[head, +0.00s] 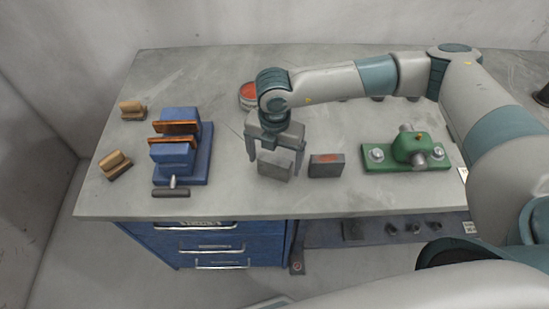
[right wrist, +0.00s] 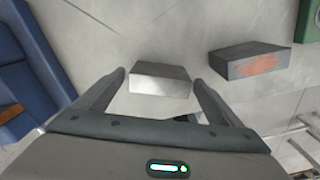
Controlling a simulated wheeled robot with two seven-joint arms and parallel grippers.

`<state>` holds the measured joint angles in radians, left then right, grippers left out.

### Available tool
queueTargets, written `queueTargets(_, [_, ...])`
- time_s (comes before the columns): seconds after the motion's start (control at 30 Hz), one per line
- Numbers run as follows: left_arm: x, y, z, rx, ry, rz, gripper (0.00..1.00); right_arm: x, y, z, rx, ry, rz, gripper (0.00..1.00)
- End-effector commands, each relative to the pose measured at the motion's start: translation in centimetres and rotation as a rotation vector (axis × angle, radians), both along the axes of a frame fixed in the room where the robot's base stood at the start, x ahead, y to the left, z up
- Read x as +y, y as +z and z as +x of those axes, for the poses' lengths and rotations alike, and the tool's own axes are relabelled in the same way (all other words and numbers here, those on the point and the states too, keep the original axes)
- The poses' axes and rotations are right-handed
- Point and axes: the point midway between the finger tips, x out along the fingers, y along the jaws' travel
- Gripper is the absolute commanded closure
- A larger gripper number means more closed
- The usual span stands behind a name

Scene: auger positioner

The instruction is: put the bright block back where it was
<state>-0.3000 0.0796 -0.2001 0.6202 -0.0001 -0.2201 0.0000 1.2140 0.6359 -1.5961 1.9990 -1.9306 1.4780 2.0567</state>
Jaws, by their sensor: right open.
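The bright block (head: 274,165) is a plain light-grey metal block standing on the bench top. My right gripper (head: 275,172) is over it, with its fingers open on either side of the block. In the right wrist view the block (right wrist: 160,80) lies between and just beyond the two fingertips (right wrist: 160,78), with gaps visible at both sides. A darker block (head: 327,165) with a reddish patch stands just to the right; it also shows in the right wrist view (right wrist: 250,62). My left gripper is not in view.
A blue vise (head: 182,150) with copper-coloured jaws stands left, with two wooden pieces (head: 133,110) (head: 116,165) beyond it. A green fixture (head: 408,152) stands right. A round red-topped tin (head: 247,95) is behind my gripper. The bench (head: 240,205) is clear in front.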

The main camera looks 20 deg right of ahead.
Motion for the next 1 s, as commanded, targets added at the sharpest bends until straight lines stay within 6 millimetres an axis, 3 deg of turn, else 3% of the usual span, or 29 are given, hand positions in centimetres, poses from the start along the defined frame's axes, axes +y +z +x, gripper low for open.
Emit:
queueTargets(0.17, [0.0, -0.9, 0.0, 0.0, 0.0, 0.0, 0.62, 0.1, 1.8, 0.1, -0.004, 0.0, 0.002, 0.11])
queueTargets(0.7, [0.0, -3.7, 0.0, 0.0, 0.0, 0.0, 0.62, 0.1, 10.6, 0.1, -0.003, 0.0, 0.001, 0.11])
queueTargets(1.0, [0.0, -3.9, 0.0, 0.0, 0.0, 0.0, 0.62, 0.1, 12.0, 0.0, -0.001, 0.001, 0.001, 0.11])
